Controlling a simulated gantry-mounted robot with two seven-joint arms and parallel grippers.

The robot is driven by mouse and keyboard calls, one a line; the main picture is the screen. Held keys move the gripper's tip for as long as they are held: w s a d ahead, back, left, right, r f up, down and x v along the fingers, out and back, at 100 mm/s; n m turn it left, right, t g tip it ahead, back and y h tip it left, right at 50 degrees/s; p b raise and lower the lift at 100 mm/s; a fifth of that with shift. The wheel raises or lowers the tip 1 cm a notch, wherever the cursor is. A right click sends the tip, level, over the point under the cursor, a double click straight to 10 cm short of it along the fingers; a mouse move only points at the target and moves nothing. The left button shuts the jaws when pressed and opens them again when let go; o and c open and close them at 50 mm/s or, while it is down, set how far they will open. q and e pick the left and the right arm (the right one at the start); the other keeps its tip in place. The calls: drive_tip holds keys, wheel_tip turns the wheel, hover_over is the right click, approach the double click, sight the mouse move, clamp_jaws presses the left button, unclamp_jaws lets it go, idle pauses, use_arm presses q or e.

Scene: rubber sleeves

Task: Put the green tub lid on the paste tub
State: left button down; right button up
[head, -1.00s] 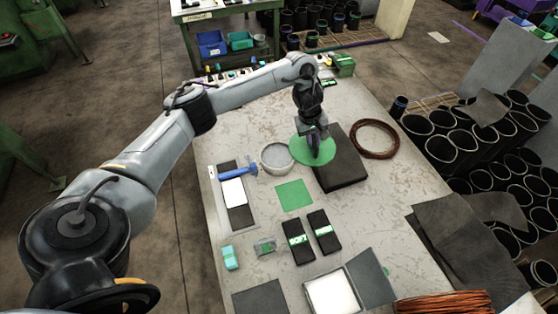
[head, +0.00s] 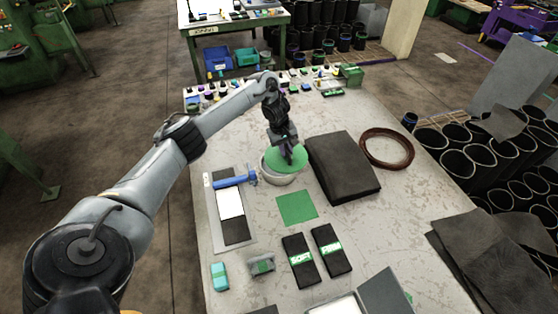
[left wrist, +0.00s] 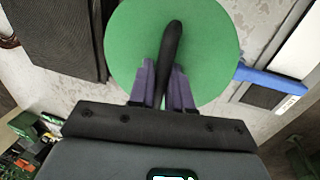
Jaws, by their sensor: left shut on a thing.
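The green tub lid (head: 287,160) is a round disc with a dark bar handle. My left gripper (head: 288,155) is shut on that handle. In the left wrist view the lid (left wrist: 205,35) fills the upper middle, with the gripper's fingers (left wrist: 164,85) on either side of the handle. The paste tub (head: 279,179) is a pale round tub, and its lower front shows beneath the lid. The lid covers most of its opening; I cannot tell whether lid and rim touch. In the left wrist view the tub is hidden. My right gripper is in neither view.
A blue-handled tool (head: 235,181) lies just left of the tub. A stack of dark sheets (head: 342,165) lies to its right, with a copper coil (head: 387,148) beyond. A green square (head: 296,207) and two black packs (head: 300,260) are nearer. Bare table shows between them.

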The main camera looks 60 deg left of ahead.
sight(278, 150)
use_arm(q)
drive_tip(key=a, duration=0.1)
drive_tip(key=a+f+b, duration=0.2)
drive_tip(key=shift+s+a+f, duration=0.25)
drive_tip(key=shift+s+a, duration=0.05)
drive_tip(key=shift+a, duration=0.1)
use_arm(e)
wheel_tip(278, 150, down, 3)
use_arm(q)
wheel_tip(278, 150, down, 4)
drive_tip(key=b, duration=0.3)
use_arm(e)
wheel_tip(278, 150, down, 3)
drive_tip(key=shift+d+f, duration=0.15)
use_arm(q)
drive_tip(key=shift+r, duration=0.1)
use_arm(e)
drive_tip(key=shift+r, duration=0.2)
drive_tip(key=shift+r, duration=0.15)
use_arm(q)
drive_tip(key=c, duration=1.1)
unclamp_jaws()
drive_tip(key=shift+o, duration=0.2)
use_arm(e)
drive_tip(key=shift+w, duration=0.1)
